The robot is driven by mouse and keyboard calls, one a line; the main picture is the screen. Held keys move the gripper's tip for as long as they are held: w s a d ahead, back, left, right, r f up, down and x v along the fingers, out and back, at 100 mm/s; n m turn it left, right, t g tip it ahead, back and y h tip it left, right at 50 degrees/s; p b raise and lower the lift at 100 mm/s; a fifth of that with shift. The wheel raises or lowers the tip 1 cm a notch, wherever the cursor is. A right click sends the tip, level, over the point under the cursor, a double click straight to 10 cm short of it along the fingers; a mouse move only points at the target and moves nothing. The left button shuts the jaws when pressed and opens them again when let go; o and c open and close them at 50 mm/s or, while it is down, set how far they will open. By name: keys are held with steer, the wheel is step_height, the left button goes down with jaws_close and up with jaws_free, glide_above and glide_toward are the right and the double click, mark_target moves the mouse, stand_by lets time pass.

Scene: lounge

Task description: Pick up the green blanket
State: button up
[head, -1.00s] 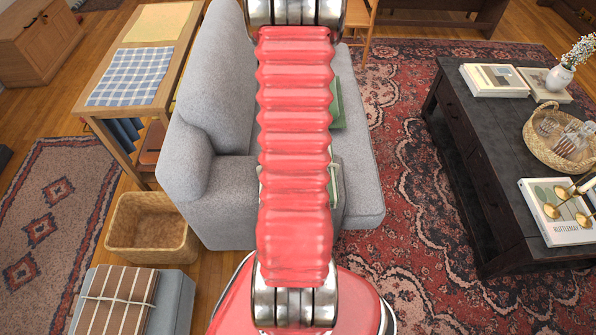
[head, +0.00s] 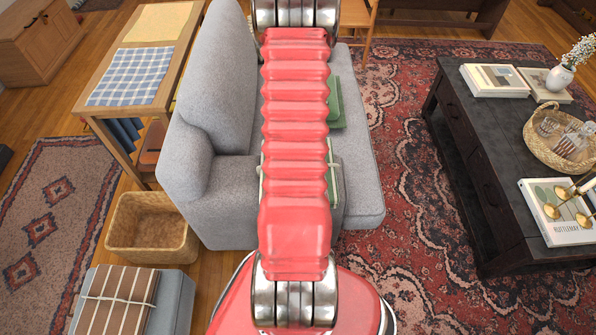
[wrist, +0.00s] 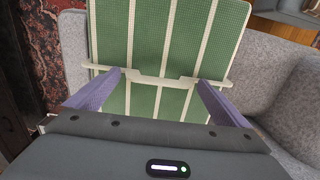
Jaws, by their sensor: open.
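The green blanket (wrist: 160,45) has pale cream stripes and a cream band across it in the wrist view. It looks folded flat and lies on the grey sofa (wrist: 275,75). In the head view its green edge (head: 336,182) shows beside my red arm, which hides most of it. My gripper (wrist: 163,88) is open, its two purple fingers spread over the near part of the blanket. Nothing is held, and I cannot tell whether the fingers touch it. In the head view the gripper is out of sight.
Another green item (head: 335,103) lies farther back on the sofa seat. A dark coffee table (head: 485,160) with books and a basket stands to the right. A wicker basket (head: 150,235) and a grey ottoman (head: 178,300) with a striped brown bundle stand at the left. Patterned rug lies between sofa and table.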

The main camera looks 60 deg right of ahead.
steer(key=shift+f, duration=0.95)
steer(key=shift+c, duration=0.5)
steer(key=c, duration=1.9)
